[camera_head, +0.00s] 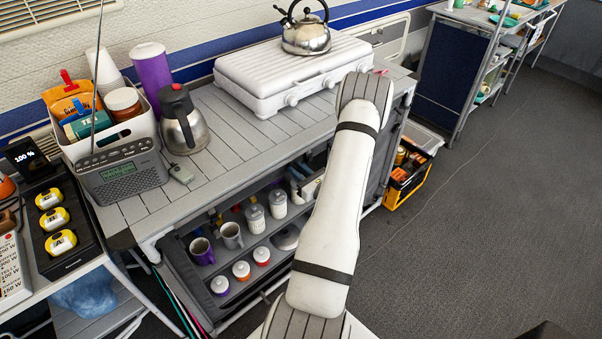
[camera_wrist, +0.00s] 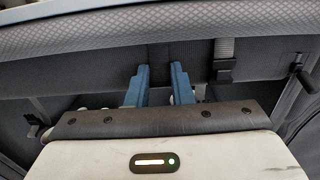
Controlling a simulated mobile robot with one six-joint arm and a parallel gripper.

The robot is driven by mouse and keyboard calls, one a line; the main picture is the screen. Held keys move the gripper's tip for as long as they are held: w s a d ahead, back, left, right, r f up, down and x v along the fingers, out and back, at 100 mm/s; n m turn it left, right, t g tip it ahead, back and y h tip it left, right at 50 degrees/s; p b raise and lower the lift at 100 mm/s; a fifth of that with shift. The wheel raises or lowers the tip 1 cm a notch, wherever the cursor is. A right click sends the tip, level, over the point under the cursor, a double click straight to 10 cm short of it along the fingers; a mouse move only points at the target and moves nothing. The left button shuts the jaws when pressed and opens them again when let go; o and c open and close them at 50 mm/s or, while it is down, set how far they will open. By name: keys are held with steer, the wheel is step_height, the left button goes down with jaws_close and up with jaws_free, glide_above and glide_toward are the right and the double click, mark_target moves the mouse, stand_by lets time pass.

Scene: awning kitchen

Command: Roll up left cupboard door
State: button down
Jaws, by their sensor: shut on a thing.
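The left cupboard (camera_head: 180,262) under the grey slatted counter shows open shelves in the head view. In the wrist view, the dark grey fabric of its door (camera_wrist: 95,78) runs across below a patterned light grey edge. My gripper's two blue fingers (camera_wrist: 159,70) point up at this fabric. They are shut on a dark strip of the door between their tips, though the exact grip is hard to see. In the head view my gripper (camera_head: 297,182) is at the cupboard's upper right, under the counter edge, partly hidden by my white arm.
Mugs (camera_head: 231,235) and several lidded jars (camera_head: 255,218) stand on the shelves. A radio (camera_head: 125,170), coffee pot (camera_head: 182,120) and white grill (camera_head: 290,75) with a kettle (camera_head: 305,35) stand on the counter. A strap buckle (camera_wrist: 223,65) hangs right of my fingers. Floor at right is clear.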

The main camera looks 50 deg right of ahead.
steer(key=shift+w+d+r, duration=0.1)
steer(key=shift+r, duration=0.2)
steer(key=c, duration=1.7)
jaws_free()
steer(key=o, duration=0.4)
steer(key=shift+f, duration=0.1)
steer(key=shift+s, duration=0.2)
steer(key=s, duration=0.7)
steer(key=shift+s+a+b, duration=0.3)
steer(key=shift+a+b, duration=0.05)
steer(key=shift+a, duration=0.05)
